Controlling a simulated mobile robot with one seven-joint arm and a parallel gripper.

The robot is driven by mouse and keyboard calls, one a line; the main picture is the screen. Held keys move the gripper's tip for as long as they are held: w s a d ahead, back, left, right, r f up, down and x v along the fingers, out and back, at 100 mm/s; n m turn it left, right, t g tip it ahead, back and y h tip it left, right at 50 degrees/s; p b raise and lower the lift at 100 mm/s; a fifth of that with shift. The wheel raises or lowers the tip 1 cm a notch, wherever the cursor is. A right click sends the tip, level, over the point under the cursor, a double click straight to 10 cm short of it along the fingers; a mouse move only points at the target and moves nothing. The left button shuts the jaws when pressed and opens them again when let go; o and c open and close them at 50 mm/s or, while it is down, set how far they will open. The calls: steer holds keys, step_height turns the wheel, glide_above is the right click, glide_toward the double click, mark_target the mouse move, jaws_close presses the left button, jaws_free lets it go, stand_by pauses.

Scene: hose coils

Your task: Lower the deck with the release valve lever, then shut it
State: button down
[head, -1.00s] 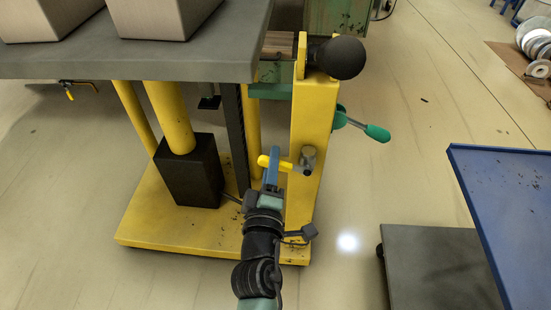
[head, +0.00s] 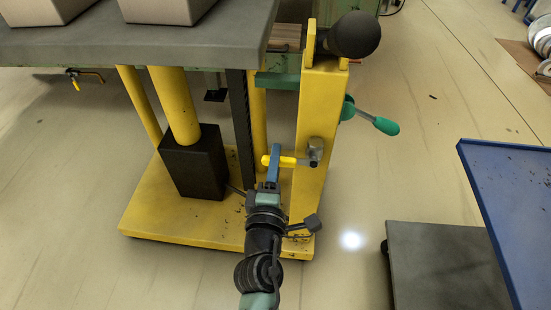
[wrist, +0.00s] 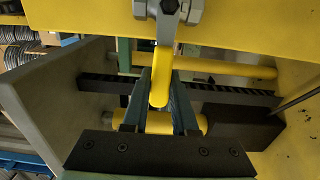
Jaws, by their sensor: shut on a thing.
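The release valve lever (head: 288,161) is a yellow handle on a grey valve (head: 316,150) on the yellow post. In the head view it lies nearly level, pointing left from the valve. My gripper (head: 273,163) is shut on the lever near its free end. In the wrist view the lever (wrist: 161,75) runs from the valve nut down between my blue fingers (wrist: 160,110), which hide part of its sides. The grey deck (head: 140,48) is raised above the yellow base (head: 180,222) on yellow columns and carries boxes.
A black ball (head: 354,35) tops the post, and a green-gripped handle (head: 380,124) sticks out to its right. A blue tray table (head: 490,190) and a dark grey platform (head: 440,265) stand at the right. The floor between the post and the platform is clear.

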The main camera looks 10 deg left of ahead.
steer(key=shift+f, duration=0.15)
steer(key=c, duration=0.7)
jaws_free()
steer(key=s+b, duration=0.1)
steer(key=s, duration=1.2)
steer(key=shift+s, duration=0.1)
